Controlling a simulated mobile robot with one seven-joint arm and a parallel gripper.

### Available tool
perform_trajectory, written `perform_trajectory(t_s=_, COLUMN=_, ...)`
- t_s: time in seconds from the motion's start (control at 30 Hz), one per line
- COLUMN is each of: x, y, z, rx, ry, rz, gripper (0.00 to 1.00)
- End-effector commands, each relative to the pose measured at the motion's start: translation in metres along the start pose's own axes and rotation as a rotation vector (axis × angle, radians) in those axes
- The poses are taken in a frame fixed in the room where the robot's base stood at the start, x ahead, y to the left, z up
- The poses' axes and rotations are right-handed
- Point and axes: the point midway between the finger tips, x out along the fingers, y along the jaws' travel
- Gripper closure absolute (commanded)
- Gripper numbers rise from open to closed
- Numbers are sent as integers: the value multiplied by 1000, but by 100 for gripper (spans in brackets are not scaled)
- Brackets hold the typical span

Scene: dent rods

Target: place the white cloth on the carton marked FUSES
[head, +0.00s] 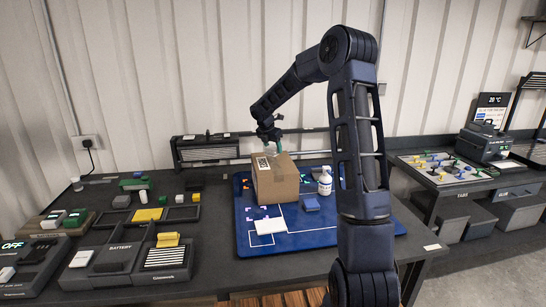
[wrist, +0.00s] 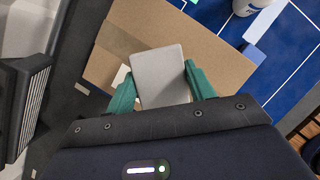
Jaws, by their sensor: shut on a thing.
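My gripper (wrist: 160,88) has green fingers and is shut on a flat, pale grey-white rectangle, which looks like the folded white cloth (wrist: 160,72). In the head view my gripper (head: 271,150) is just above the brown carton (head: 278,186), and the cloth is hard to make out there. The carton stands upright on the blue mat, with a small label on it too small to read. In the wrist view the carton's top (wrist: 205,50) spreads behind the cloth. I cannot tell whether the cloth touches the carton.
A flat white piece (head: 270,226) lies on the blue mat (head: 330,235) in front of the carton. A white bottle (head: 325,183) and a small blue block (head: 311,204) stand to the right. Dark trays with several blocks fill the table's left. The mat's front right is clear.

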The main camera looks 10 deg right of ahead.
Motion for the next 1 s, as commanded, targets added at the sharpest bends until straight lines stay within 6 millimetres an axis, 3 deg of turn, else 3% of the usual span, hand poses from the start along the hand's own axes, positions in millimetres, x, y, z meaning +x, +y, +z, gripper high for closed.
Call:
perform_trajectory(t_s=0.4, x=38, y=0, z=-17, rx=-2, ry=1, rz=0, gripper=68)
perform_trajectory(t_s=0.8, x=43, y=0, z=-18, rx=-1, ry=0, rz=0, gripper=68)
perform_trajectory(t_s=0.83, x=43, y=0, z=-18, rx=-1, ry=0, rz=0, gripper=44)
perform_trajectory(t_s=0.93, x=43, y=0, z=-18, rx=0, ry=0, rz=0, gripper=25)
perform_trajectory(t_s=1.0, x=43, y=0, z=-18, rx=0, ry=0, rz=0, gripper=25)
